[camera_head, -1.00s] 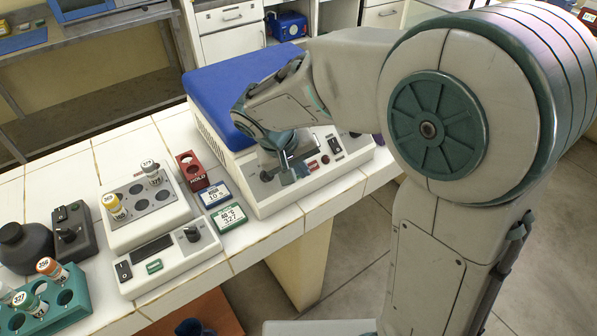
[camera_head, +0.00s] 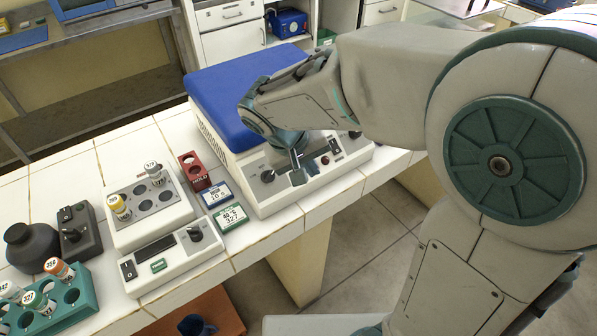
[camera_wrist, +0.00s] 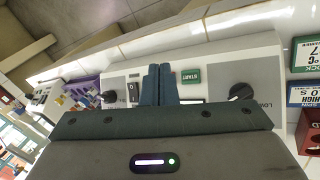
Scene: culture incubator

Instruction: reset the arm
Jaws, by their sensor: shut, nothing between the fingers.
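My gripper (camera_head: 296,162) is shut and empty, in front of the control panel of the blue-lidded white device (camera_head: 240,90) in the head view. In the wrist view my gripper's dark fingers (camera_wrist: 160,84) stand together, pointing toward the panel (camera_wrist: 221,82). They cover part of the panel, and I cannot tell whether they touch it. My arm reaches in from the right of the head view.
A white block (camera_head: 127,229) with two capped vials, a red HOLD rack (camera_head: 196,178) and two small display cards (camera_head: 231,217) stand to the left. A teal vial rack (camera_head: 77,312) and a black bottle (camera_head: 28,248) are further left. Floor shows in front of the counter.

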